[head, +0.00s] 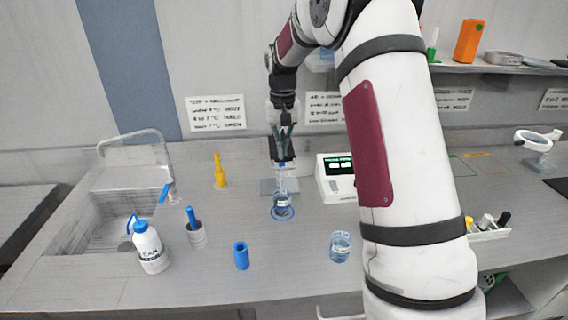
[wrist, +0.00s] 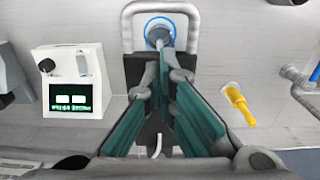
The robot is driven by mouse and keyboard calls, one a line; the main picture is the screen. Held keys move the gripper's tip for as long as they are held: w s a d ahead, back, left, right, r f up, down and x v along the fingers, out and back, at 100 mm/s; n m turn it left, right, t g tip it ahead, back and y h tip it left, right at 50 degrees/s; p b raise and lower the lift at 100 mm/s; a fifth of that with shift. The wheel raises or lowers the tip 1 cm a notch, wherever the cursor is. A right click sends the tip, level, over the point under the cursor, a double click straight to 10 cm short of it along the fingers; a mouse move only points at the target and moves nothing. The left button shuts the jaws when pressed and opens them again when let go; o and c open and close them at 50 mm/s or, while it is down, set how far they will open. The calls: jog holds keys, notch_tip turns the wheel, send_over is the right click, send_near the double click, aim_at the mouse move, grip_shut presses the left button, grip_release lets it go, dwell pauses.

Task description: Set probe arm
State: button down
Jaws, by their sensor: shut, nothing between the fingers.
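My gripper (head: 281,152) points down above the back middle of the counter, in front of the dark probe stand. In the wrist view, its teal-padded fingers (wrist: 164,72) come together at the tips, with nothing seen between them. The stand's black upright part (wrist: 133,70) shows behind the fingers, and a grey looped frame (wrist: 127,28) lies beyond them. A clear beaker (head: 283,203) stands on a blue ring (head: 275,217) below my gripper. Whether the fingers touch the probe arm, I cannot tell; they partly hide it.
A white meter (head: 337,190) with a lit display stands right of the stand. A yellow bottle-like item (head: 219,175) is left. Another beaker (head: 340,247), a blue cylinder (head: 241,257), a grey holder (head: 197,237) and a wash bottle (head: 150,250) stand nearer. A sink (head: 95,225) is far left.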

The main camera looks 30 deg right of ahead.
jog(key=shift+f, duration=2.65)
jog(key=shift+r, duration=0.1)
jog(key=shift+r+b, duration=0.35)
jog(key=shift+r, duration=3.6)
